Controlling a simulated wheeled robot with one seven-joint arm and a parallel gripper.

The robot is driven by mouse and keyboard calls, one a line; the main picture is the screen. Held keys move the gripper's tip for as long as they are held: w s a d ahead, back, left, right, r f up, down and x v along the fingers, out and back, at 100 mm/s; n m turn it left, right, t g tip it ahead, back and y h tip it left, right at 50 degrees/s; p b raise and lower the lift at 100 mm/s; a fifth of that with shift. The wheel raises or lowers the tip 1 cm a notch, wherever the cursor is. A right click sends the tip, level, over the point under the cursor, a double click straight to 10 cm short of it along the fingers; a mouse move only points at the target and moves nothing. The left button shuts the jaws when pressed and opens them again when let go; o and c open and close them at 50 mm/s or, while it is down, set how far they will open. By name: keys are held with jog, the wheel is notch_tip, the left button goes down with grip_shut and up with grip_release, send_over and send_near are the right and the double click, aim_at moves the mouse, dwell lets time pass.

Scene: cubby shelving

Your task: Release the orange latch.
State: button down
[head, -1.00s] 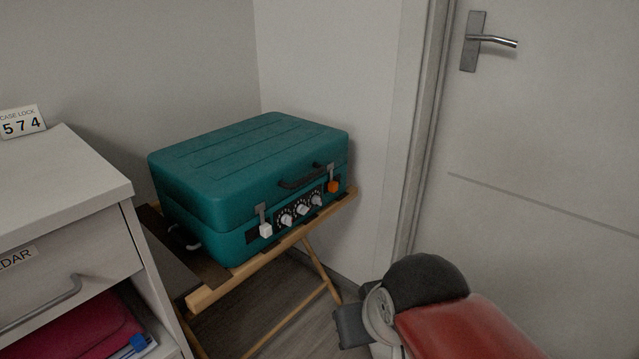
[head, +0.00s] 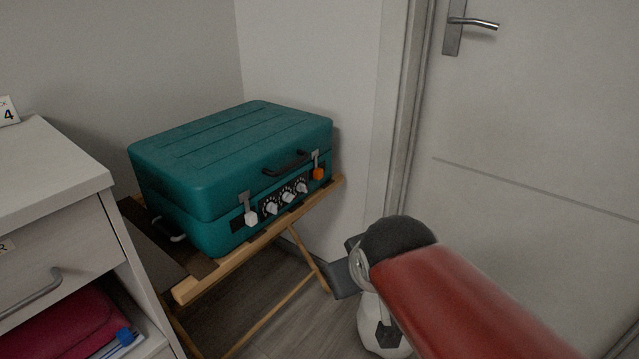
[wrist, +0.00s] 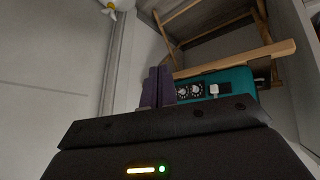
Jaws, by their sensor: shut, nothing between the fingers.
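The orange latch (head: 318,174) hangs at the right end of the front of a closed teal case (head: 215,150) in the head view. A white latch (head: 251,218) is at the left end, with several dials (head: 285,196) between. My gripper (wrist: 157,72) shows in the wrist view with its two dark fingers together and empty. The fingers appear in front of the case (wrist: 236,78), which looks upside down there, with dials and a white latch (wrist: 214,90) visible. The orange latch is not visible in the wrist view. In the head view my arm is right of the case, apart from it.
The case sits on a wooden folding stand (head: 240,267). A white cabinet (head: 50,170) stands close on the left, with a number card (head: 8,112) on top. A door with a lever handle (head: 472,24) is at the right. Floor shows between stand and arm.

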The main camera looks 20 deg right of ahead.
jog(key=w+d+n+t+h+b, duration=0.1)
jog(key=w+d+n+t+b, duration=0.2)
jog(key=w, duration=0.7)
jog(key=w+d+n+t+b, duration=0.1)
jog(key=w+d+n+t, duration=0.3)
jog(key=w, duration=0.5)
jog(key=n+t+y+b, duration=0.2)
jog(key=n+y+b, duration=0.2)
jog(key=n+y, duration=0.75)
send_near(310, 176)
jog(key=s+n+h, duration=0.3)
jog(key=s, duration=0.1)
jog(key=shift+s+d+r+y, duration=0.1)
jog(key=shift+s+r+y, duration=0.1)
jog(key=shift+r+y, duration=0.1)
jog(key=shift+w, duration=0.1)
jog(key=x, duration=1)
jog(key=shift+r+p, duration=0.15)
jog(key=shift+p, duration=0.25)
